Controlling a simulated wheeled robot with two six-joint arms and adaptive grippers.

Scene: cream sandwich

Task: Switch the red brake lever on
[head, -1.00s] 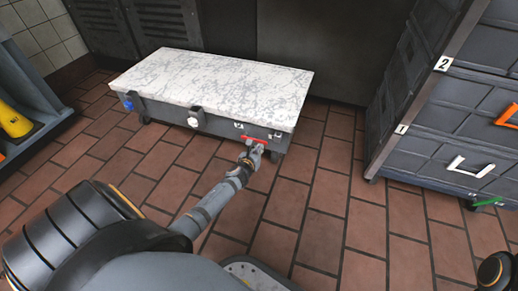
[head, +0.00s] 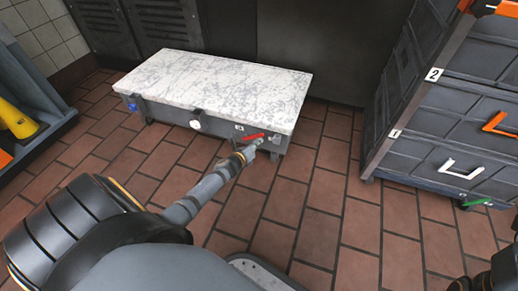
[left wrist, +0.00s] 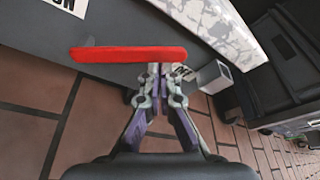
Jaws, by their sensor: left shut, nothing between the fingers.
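The red brake lever (head: 250,137) is on the front side of a low grey box with a white marbled top (head: 215,85), near its right end. In the head view the lever slants slightly up to the right. My left gripper (head: 256,145) is just below its right part. In the left wrist view the lever (left wrist: 130,54) lies nearly level across the picture. The shut, empty fingertips (left wrist: 160,72) meet its lower edge towards the right; I cannot tell whether they touch. A label ending in "ON" (left wrist: 68,5) shows at upper left; another is partly hidden behind the fingers.
A blue knob (head: 131,105) and a white knob (head: 195,124) are on the box front. A grey drawer cabinet (head: 440,130) with orange, white and green handles stands at right. A yellow object (head: 18,122) is at left. Brick floor between is clear.

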